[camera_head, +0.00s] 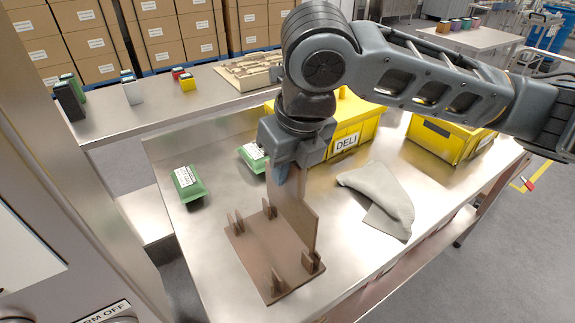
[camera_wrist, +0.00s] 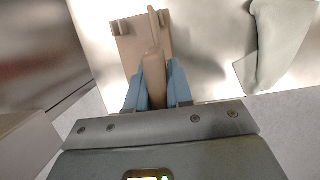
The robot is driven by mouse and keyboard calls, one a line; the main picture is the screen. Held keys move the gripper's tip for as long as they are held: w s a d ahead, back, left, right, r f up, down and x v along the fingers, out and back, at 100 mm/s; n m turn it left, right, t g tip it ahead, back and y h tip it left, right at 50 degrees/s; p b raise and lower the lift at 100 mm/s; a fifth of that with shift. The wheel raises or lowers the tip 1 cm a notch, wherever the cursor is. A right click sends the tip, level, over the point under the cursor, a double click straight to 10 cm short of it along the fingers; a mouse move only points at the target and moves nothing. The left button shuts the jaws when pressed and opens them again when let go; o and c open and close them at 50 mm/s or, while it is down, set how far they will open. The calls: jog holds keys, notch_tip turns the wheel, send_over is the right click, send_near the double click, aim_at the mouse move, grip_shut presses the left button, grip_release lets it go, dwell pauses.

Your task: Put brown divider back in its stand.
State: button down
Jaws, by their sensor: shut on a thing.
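The brown divider (camera_head: 297,219) is a thin panel standing roughly upright. My gripper (camera_head: 285,172) is shut on its upper part; the blue fingers (camera_wrist: 158,88) close around it in the wrist view. The brown stand (camera_head: 262,251) is a flat base with short slotted posts, lying on the metal table. The divider is over the stand's right and far side, its lower edge close to the posts there. I cannot tell whether it sits in the slots. In the wrist view the stand (camera_wrist: 130,48) lies beyond the fingers, and part of the divider is hidden by them.
A grey cloth (camera_head: 378,196) lies right of the stand. A yellow DELI bin (camera_head: 345,130) and another yellow bin (camera_head: 450,138) stand behind. Green packs (camera_head: 188,184) lie at the left. The table (camera_head: 215,230) is clear left of the stand.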

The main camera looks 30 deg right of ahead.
aim_at(295, 164)
dwell(0.4)
jog(key=shift+f+b, duration=2.35)
jog(key=shift+f, duration=0.45)
jog(key=shift+r, duration=0.15)
jog(key=c, duration=0.9)
grip_release()
jog(key=shift+c, duration=0.2)
jog(key=shift+v, duration=3.9)
